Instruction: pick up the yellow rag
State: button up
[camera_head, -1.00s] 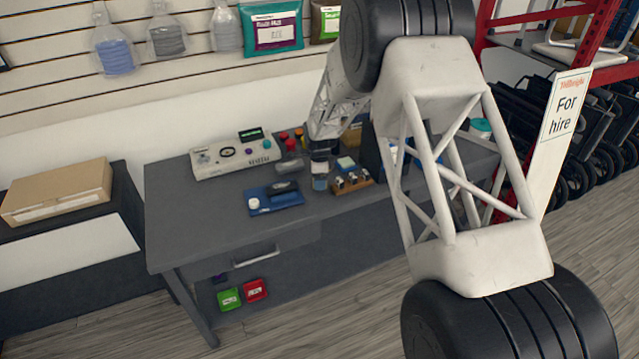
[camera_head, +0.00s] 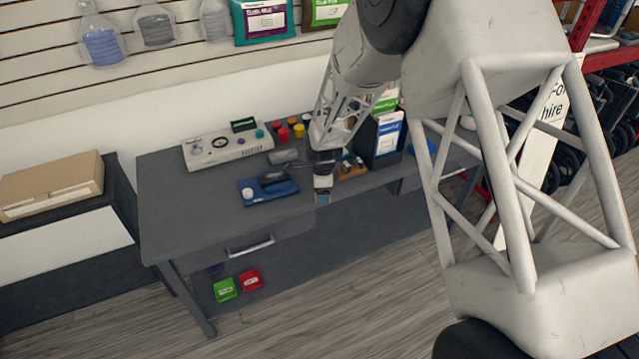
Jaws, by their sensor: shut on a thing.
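My gripper (camera_head: 323,190) points down at the front edge of the grey workbench (camera_head: 190,215), right of the blue device. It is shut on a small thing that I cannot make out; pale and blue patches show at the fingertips. I cannot pick out a yellow rag in this view. My arm hides part of the bench's right side.
On the bench are a grey control panel (camera_head: 228,148), a blue device (camera_head: 268,190), red and yellow knobs (camera_head: 291,133), a wooden block (camera_head: 350,168) and a dark file holder (camera_head: 381,140). Green (camera_head: 225,290) and red (camera_head: 250,279) boxes lie on the shelf below.

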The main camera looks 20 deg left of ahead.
jog(key=shift+s+d+r, duration=0.15)
jog(key=shift+s+d, duration=0.4)
jog(key=shift+s, duration=0.35)
jog(key=o, duration=0.3)
jog(key=shift+c, duration=0.7)
jog(key=shift+w+a+r, duration=0.1)
jog(key=shift+w+a, duration=0.1)
jog(key=shift+a, duration=0.25)
jog(key=w+a+r, duration=0.1)
jog(key=a+r, duration=0.1)
jog(key=a, duration=0.5)
jog(key=w+a+r, duration=0.1)
jog(key=a+r, duration=0.1)
jog(key=a, duration=0.5)
jog(key=w+a+r, duration=0.1)
jog(key=a+r, duration=0.2)
jog(key=a, duration=0.5)
jog(key=shift+r, duration=0.1)
